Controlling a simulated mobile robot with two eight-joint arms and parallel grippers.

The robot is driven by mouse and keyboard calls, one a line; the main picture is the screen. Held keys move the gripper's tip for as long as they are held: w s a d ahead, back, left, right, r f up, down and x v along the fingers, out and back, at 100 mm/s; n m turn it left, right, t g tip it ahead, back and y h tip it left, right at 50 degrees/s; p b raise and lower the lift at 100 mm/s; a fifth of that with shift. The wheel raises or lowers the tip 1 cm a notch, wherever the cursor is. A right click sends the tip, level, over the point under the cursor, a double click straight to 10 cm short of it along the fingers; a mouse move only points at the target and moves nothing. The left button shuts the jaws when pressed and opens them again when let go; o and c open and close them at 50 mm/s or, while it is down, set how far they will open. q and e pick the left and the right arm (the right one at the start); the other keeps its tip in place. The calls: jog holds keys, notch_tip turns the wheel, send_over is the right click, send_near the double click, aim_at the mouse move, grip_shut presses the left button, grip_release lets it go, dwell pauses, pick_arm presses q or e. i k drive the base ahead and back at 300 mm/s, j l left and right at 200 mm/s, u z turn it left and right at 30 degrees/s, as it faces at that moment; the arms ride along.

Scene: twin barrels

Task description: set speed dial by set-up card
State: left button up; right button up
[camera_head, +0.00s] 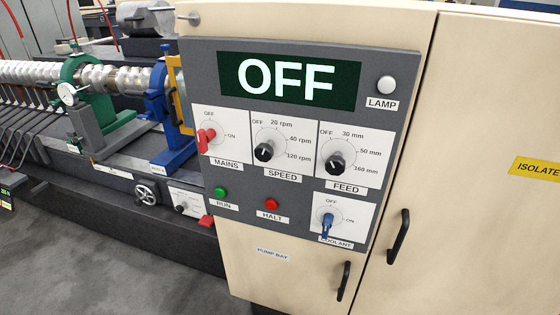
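The speed dial (264,152) is a black knob on a white plate in the middle of the grey control panel (375,212). Its plate is marked OFF, 20 rpm, 40 rpm and 120 rpm. The knob's pointer is too small for me to tell its setting. The display (288,80) above reads OFF in white on dark green. I see no set-up card that I can make out. Neither of my grippers is in view.
The red mains switch (206,139) is left of the speed dial and the black feed dial (336,162) right. Below are the green run button (220,191), red halt button (271,204) and blue coolant switch (327,226). Cabinet handles (398,236) stick out at lower right.

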aim_at(264, 152)
jog(key=l+z, duration=0.25)
jog(key=z, duration=0.15)
jog(key=l+z, duration=0.5)
jog(key=z, duration=0.25)
jog(key=i+l+z, duration=0.15)
jog(key=l, duration=0.2)
jog(key=i+l+z, duration=0.1)
jog(key=l, duration=0.25)
jog(key=i+l+z, duration=0.15)
jog(key=i+l, duration=0.25)
jog(key=l, duration=0.2)
jog(key=i+l, duration=0.25)
jog(key=l, duration=0.2)
jog(key=i+l, duration=0.25)
jog(key=l, duration=0.15)
jog(key=i+l+z, duration=0.1)
jog(key=l, duration=0.35)
jog(key=i, duration=0.1)
